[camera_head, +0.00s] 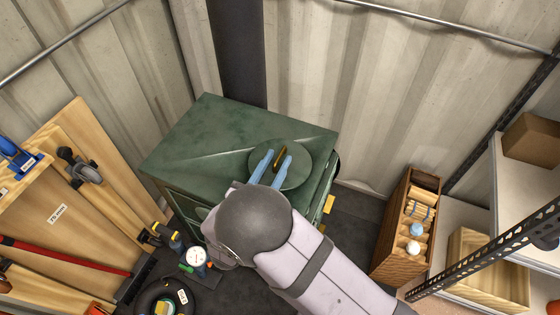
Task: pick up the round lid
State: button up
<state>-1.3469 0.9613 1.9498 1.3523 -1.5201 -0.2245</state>
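The round lid (301,154) is a flat dark green disc with a narrow brass-coloured handle (280,154) at its middle. It lies on top of the green cabinet (215,130), near the cabinet's right side. My gripper (278,157) has two light blue fingers, which are apart over the lid. The handle shows between the fingertips, and green shows between the fingers behind it. I cannot tell whether either finger touches the handle. My wrist and arm hide the front right part of the cabinet.
Corrugated walls (420,90) rise close behind the cabinet. A wooden box (393,230) of small items stands at the right, beside a metal shelf (478,240). A wooden tool board (60,210) and a pressure gauge (196,256) are at the left. The cabinet top's left part is clear.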

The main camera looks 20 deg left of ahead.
grip_shut()
dwell(1.2)
jog(key=shift+r, duration=0.1)
